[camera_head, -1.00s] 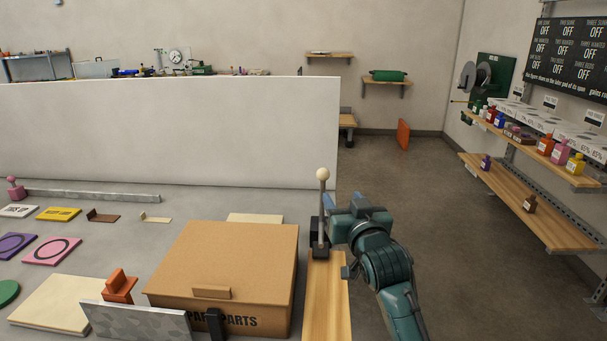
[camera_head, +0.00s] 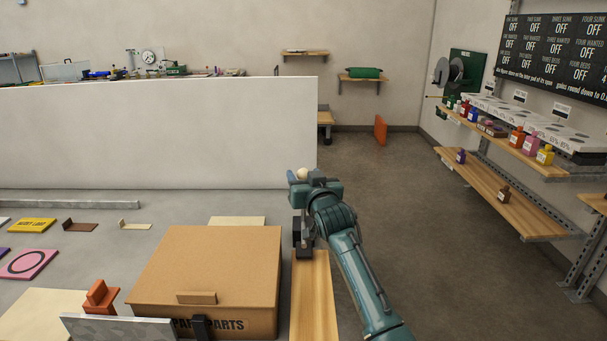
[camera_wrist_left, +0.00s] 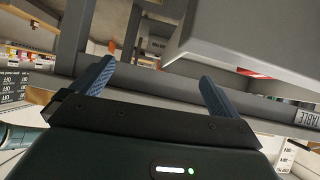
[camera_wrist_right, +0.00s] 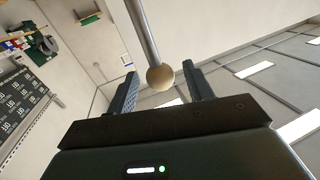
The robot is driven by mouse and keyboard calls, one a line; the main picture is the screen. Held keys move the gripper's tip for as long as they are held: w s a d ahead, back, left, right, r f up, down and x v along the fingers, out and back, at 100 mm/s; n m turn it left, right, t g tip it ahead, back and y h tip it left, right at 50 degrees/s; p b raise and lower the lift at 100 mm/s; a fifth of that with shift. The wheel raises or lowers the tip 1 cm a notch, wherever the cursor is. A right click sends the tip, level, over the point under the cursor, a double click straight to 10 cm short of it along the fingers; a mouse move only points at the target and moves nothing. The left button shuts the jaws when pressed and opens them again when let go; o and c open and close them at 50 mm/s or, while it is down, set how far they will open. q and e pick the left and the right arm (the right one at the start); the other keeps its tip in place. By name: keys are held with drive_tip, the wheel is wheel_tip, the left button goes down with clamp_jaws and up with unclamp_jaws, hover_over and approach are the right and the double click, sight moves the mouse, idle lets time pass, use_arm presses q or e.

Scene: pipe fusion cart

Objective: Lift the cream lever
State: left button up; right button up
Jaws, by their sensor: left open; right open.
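The cream lever's round knob (camera_head: 303,174) shows at my right gripper (camera_head: 299,179) in the head view, partly hidden by it. The lever's dark base (camera_head: 303,238) stands at the far end of a wooden board. In the right wrist view the cream knob (camera_wrist_right: 160,77) on its grey rod (camera_wrist_right: 143,30) appears between the two spread blue fingers of my right gripper (camera_wrist_right: 158,70), with gaps at both sides. My right gripper is open. My left gripper (camera_wrist_left: 157,72) is open and empty in the left wrist view, below a grey surface; it is not in the head view.
The wooden board (camera_head: 313,295) lies right of a brown parts box (camera_head: 225,255). An orange block (camera_head: 100,296) and a grey plate (camera_head: 118,328) are at the left front. A white partition (camera_head: 150,132) stands behind. Floor at the right is clear up to wall shelves (camera_head: 495,190).

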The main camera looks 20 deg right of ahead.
drive_tip(key=shift+w, duration=0.75)
clamp_jaws()
